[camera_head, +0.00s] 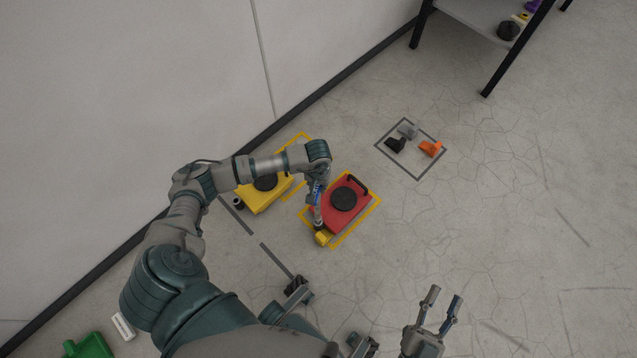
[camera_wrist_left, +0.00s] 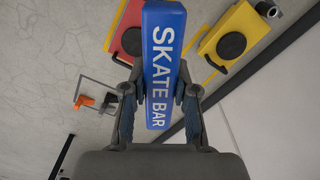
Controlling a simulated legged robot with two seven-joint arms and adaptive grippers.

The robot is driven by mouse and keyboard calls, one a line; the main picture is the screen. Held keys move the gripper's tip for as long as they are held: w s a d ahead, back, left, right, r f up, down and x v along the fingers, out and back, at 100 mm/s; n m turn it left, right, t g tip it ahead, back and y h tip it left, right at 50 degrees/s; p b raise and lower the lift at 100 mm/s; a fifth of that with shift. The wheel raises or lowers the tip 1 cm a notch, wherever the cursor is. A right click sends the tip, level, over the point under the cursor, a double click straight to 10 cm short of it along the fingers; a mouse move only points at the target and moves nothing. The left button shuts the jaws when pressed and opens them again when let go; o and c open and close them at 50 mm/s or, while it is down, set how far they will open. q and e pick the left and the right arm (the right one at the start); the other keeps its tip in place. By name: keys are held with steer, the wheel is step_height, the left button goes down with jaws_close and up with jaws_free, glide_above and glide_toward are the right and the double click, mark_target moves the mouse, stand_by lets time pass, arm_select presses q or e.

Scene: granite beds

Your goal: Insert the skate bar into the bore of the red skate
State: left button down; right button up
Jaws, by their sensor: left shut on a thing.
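My left gripper (camera_head: 317,190) is shut on the skate bar, a blue block lettered SKATE BAR (camera_wrist_left: 163,65) between its fingers (camera_wrist_left: 158,105) in the left wrist view. In the head view the bar points down beside the lower left side of the red skate (camera_head: 333,214). A small yellow piece (camera_head: 323,238) shows at the lower end; I cannot tell whether it belongs to the bar or the skate. The red skate has a round black pad and a black handle. Its bore is hidden. My right gripper (camera_head: 446,298) is open and empty at the lower right.
A yellow skate (camera_head: 258,198) stands left of the red one, also seen in the wrist view (camera_wrist_left: 245,35). Black, grey and orange pieces (camera_head: 430,148) lie in a marked square. A shelf (camera_head: 480,15) stands at top right. A green object (camera_head: 90,345) is lower left. The right floor is clear.

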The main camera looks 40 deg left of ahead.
arm_select(q)
steer(key=shift+f+b, duration=1.45)
steer(key=shift+f, duration=0.8)
arm_select(e)
steer(key=shift+g, duration=0.3)
steer(key=shift+f, duration=2.4)
arm_select(q)
steer(key=c, duration=0.8)
jaws_free()
arm_select(e)
steer(key=shift+r, duration=0.15)
arm_select(q)
steer(key=shift+r+p, duration=1.4)
steer(key=shift+r, duration=1.2)
steer(key=shift+f, duration=0.1)
arm_select(e)
step_height(320, 180, up, 4)
steer(key=shift+r, duration=0.1)
